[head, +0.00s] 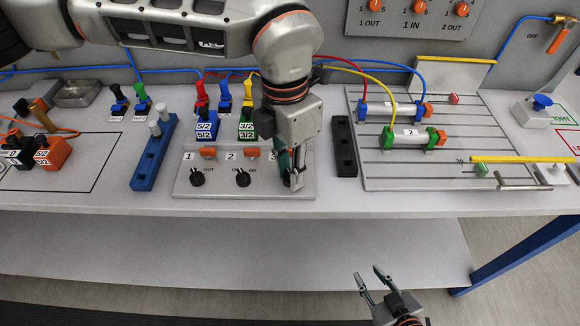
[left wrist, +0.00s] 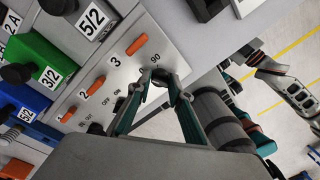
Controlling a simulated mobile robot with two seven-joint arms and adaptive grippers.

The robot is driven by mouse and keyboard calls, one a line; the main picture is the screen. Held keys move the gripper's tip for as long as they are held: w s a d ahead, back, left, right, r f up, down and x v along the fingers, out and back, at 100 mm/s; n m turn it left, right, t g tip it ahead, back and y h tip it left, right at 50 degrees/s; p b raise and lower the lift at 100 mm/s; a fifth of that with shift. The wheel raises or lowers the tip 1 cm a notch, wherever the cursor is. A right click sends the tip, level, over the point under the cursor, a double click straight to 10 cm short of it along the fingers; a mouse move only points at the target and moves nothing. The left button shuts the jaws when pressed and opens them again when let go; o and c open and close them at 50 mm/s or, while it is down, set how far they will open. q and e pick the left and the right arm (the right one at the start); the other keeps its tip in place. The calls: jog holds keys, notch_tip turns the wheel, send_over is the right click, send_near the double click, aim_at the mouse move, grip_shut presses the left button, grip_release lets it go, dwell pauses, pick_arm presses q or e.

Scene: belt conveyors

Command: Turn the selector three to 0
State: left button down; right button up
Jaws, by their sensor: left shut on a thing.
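A grey selector panel (head: 220,186) stands on the bench with black knobs labelled 1, 2 and 3. My left gripper (head: 295,182) reaches down over its right end and is shut on selector three. In the left wrist view, selector three (left wrist: 156,76) is largely covered by the fingertips of the left gripper (left wrist: 162,80), beside the number 3 and an orange piece. The knob's exact angle is hard to tell. Selector one (head: 197,178) and selector two (head: 243,178) show clear. My right gripper (head: 378,287) is open and empty in front of the bench.
A black block (head: 343,147) stands just right of the panel, and a blue block (head: 154,155) to its left. Valve blocks with coloured plugs (head: 206,128) stand behind. A slotted plate with cylinders (head: 400,170) lies to the right. The lower shelf (head: 200,250) is bare.

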aim_at(287, 170)
pick_arm(q)
jog(key=shift+w+r+n, duration=0.1)
jog(key=shift+n, duration=0.3)
pick_arm(e)
jog(key=shift+w+r, duration=0.1)
jog(key=shift+r, duration=0.1)
jog(key=shift+w+r, duration=0.15)
jog(key=shift+w, duration=0.2)
pick_arm(q)
jog(key=c, duration=1.8)
grip_release()
jog(key=shift+c, duration=0.2)
notch_tip(287, 170, up, 12)
jog(key=shift+w+a, duration=0.25)
pick_arm(e)
jog(key=shift+s, duration=0.15)
